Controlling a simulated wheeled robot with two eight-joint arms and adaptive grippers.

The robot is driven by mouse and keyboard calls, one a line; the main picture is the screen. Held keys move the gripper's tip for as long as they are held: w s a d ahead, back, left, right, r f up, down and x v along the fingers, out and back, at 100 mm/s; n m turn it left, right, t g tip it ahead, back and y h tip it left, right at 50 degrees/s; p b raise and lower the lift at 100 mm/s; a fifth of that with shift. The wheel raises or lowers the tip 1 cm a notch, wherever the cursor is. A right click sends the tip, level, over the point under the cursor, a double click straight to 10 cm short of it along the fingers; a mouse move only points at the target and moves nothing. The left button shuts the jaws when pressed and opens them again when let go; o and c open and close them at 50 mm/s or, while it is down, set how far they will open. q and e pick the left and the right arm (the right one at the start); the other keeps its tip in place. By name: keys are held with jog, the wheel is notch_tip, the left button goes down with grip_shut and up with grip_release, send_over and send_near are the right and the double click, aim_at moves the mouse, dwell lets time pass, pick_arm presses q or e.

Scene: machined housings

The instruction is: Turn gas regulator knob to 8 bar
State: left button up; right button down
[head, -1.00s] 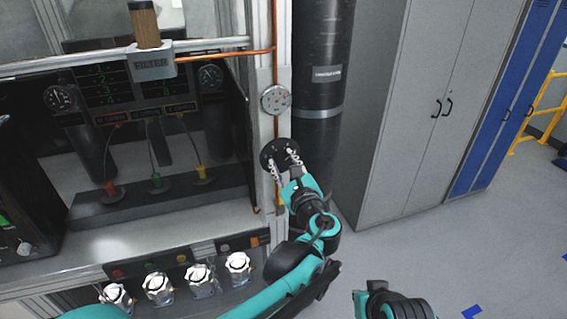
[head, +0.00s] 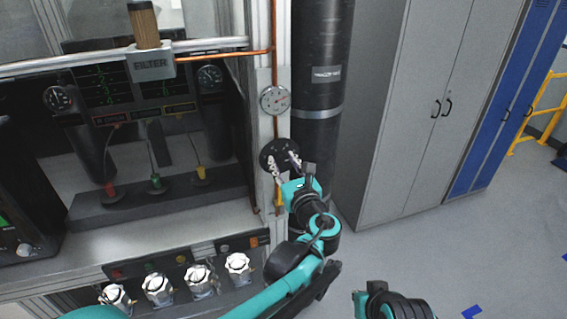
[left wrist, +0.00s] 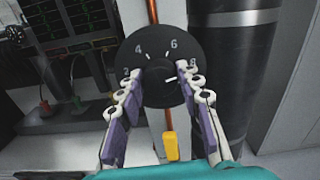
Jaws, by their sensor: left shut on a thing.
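The regulator's black round dial (left wrist: 145,60) fills the upper middle of the left wrist view, with white figures 2, 4, 6 and 8. Its central knob (left wrist: 158,84) carries a white pointer line directed right, close to the 8; whether it is exactly on the mark I cannot tell. My left gripper (left wrist: 158,90) has one finger on each side of the knob and is shut on it. In the head view the dial (head: 268,154) sits on the metal post, partly hidden by my left gripper (head: 279,164). My right gripper's fingers are not visible.
A round pressure gauge (head: 275,100) sits just above the dial. A copper pipe (head: 225,53) runs along the post. A black cylinder (head: 320,110) and a grey cabinet (head: 400,110) stand to the right. Several silver knobs (head: 200,279) are low on the bench front.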

pick_arm(q)
jog(key=o, duration=1.2)
jog(key=shift+c, duration=0.2)
jog(key=v, duration=1.2)
jog(key=s+a+f+n+g+b, duration=0.2)
jog(key=a+f+n+g+b, duration=0.15)
jog(key=a+f+n, duration=0.45)
jog(key=s+a+f+n+g+b, duration=0.2)
jog(key=a+f+n+g, duration=0.25)
jog(key=a+f, duration=0.45)
jog(key=s+a+f+n+g+h+b, duration=0.1)
jog(key=s+a+f+n+h+b, duration=0.1)
jog(key=s+f+n, duration=0.3)
jog(key=s+a+f+n+g+h+b, duration=0.1)
jog(key=s+a+f+n+h+b, duration=0.2)
jog(key=n, duration=1.1)
jog(key=s+f, duration=0.3)
jog(key=shift+s+f+h, duration=0.3)
jog(key=shift+s+f, duration=0.05)
jog(key=shift+f, duration=0.05)
